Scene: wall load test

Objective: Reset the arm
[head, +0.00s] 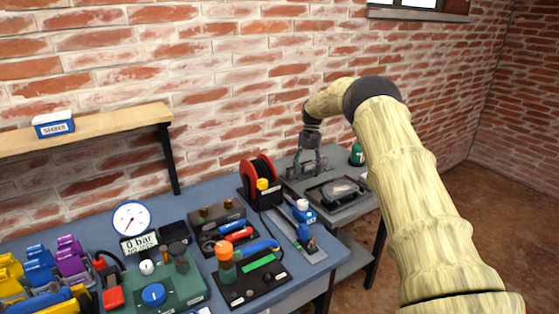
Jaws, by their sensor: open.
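My arm (400,170) rises from the bottom right of the head view, bends at a dark joint and reaches left and down over the grey stand at the back. My gripper (308,168) points down at its end. The jaws are open, with a finger on each side and no object visible between them. The fingertips are just above or beside a dark rack (312,169) on the stand; whether they touch it I cannot tell.
The blue bench (75,236) holds a pressure gauge (131,218), a red reel (262,173), a green pump unit (185,292) and coloured clamps. A black tray (340,192) lies right of my gripper. A shelf (105,128) with a shims box (53,125) is left. Floor is clear at right.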

